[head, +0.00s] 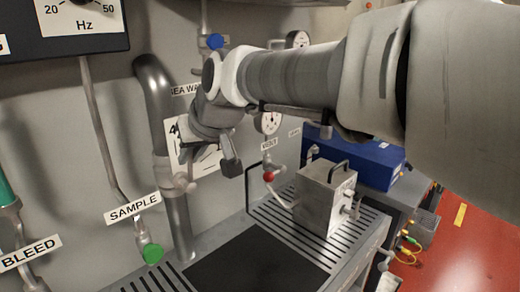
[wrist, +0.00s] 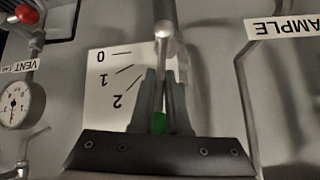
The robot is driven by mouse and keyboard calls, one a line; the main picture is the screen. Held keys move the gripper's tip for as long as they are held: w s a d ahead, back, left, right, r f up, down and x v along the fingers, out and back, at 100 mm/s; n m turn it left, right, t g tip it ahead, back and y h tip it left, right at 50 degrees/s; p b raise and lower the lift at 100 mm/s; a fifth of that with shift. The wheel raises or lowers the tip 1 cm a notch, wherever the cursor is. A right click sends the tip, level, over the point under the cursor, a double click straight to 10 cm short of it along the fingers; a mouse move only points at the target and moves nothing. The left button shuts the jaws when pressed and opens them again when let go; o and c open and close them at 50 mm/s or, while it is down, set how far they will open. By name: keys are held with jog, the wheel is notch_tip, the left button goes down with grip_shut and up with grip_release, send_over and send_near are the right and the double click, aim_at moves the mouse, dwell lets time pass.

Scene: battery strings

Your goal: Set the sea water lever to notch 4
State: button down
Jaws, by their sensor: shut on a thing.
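The sea water lever (wrist: 164,32) shows in the wrist view as a grey rod with a rounded knob, running down between my fingers. My gripper (wrist: 165,80) is shut on it. A small green patch (wrist: 160,122) shows between the fingers; I cannot tell what it belongs to. The white notch plate (wrist: 105,88) lies behind, with marks 0, 1 and 2 readable left of the lever. The lever lies beyond mark 2; higher marks are hidden by my fingers. In the head view my gripper (head: 188,150) is in front of the plate (head: 207,162), below the partly covered SEA WATER label (head: 184,90).
A thick grey pipe (head: 158,100) runs beside the plate. The SAMPLE valve with a green knob (head: 152,254) is below left. A red vent knob (head: 268,176), a gauge (head: 268,122), a metal box (head: 325,195) and a blue case (head: 365,160) stand to the right.

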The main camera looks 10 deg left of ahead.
jog(key=shift+s+a+r+n+t+h, duration=0.1)
jog(key=shift+s+a+n+t+h, duration=0.2)
jog(key=shift+t, duration=0.1)
dwell(0.4)
jog(key=c, duration=0.9)
grip_release()
jog(key=shift+s, duration=0.1)
